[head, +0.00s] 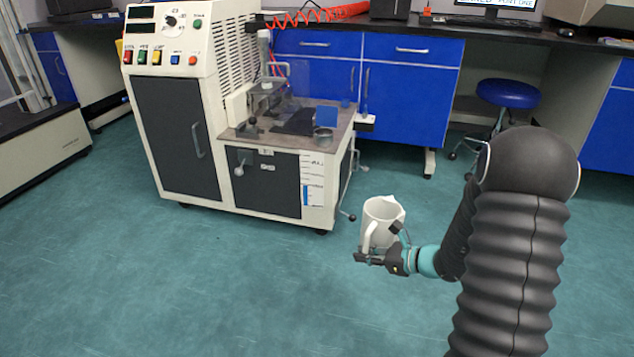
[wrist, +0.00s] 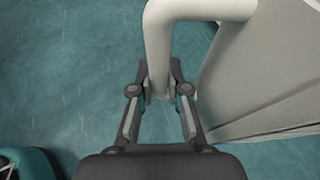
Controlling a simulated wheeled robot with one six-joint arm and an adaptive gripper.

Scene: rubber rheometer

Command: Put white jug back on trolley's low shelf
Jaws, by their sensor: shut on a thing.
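The white jug (head: 384,218) is held upright in the air in the head view, over the green floor and right of the machine's front corner. My gripper (head: 376,256) is shut on the lower part of the jug's handle. In the wrist view the two fingers of my gripper (wrist: 162,90) close around the handle (wrist: 160,45), and the jug's body (wrist: 265,70) fills the right side. The inside of the jug is mostly hidden. I cannot make out a trolley or its low shelf in either view.
A white and grey machine (head: 265,185) with a control panel stands at centre left. Blue cabinets (head: 410,100) line the back under a dark bench. A blue stool (head: 508,94) stands at the back right. The floor (head: 200,290) in front is clear.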

